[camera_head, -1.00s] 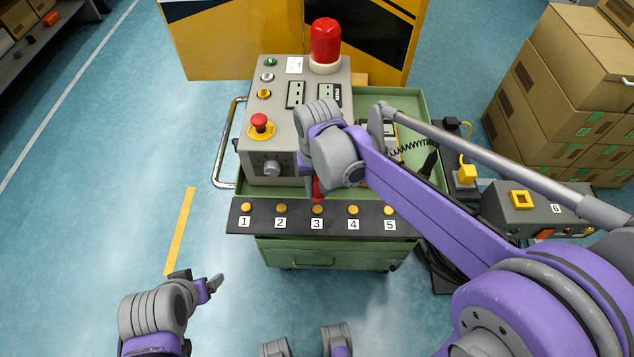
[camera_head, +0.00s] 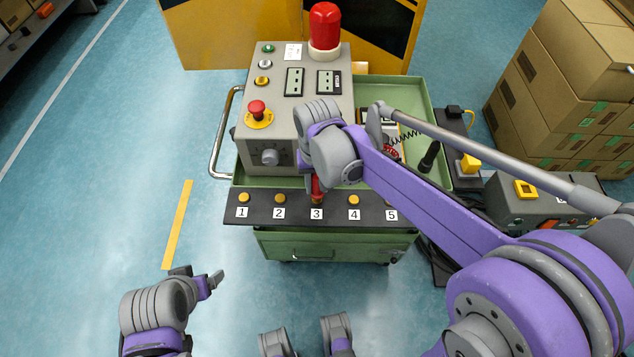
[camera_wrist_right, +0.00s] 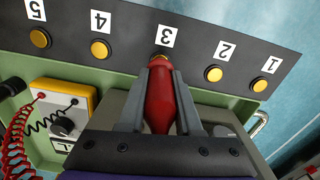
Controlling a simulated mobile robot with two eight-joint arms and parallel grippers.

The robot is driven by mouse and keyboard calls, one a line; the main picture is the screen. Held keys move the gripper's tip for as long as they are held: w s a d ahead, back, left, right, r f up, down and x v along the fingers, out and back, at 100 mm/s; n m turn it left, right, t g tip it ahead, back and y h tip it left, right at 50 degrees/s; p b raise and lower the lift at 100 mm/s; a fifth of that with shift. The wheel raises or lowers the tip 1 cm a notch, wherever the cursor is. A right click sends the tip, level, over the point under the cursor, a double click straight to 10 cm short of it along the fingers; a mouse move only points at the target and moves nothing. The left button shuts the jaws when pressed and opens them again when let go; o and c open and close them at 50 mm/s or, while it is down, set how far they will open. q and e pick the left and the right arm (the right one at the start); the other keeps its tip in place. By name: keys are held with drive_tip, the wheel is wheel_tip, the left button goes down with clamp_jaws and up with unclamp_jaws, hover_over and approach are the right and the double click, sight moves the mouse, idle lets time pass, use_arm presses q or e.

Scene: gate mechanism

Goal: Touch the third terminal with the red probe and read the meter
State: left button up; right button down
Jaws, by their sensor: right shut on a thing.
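My right gripper (camera_wrist_right: 160,98) is shut on the red probe (camera_wrist_right: 160,98), whose tip points at the third terminal (camera_wrist_right: 163,52). The probe also shows in the head view (camera_head: 317,188), just above label 3 and over that terminal. Whether tip and terminal touch, I cannot tell. The yellow meter (camera_wrist_right: 78,94) lies in the green cart tray with a red and a black lead plugged in; my gripper covers part of it and no reading is legible. My left gripper (camera_head: 197,277) is open and empty over the floor, in front of the cart at left.
The dark terminal strip (camera_head: 232,208) has brass terminals numbered 1 to 5 along the cart's front. A grey control box (camera_head: 218,115) with a red lamp (camera_head: 325,26) stands behind it. A black probe (camera_head: 430,155) stands at right. Cardboard boxes (camera_head: 545,85) are stacked far right.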

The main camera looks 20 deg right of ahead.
drive_tip(key=shift+f, duration=0.4)
idle(0.5)
drive_tip(key=shift+r, duration=0.1)
idle(0.5)
drive_tip(key=shift+r+p, duration=1.6)
drive_tip(key=shift+r, duration=0.9)
drive_tip(key=shift+s+f, duration=0.1)
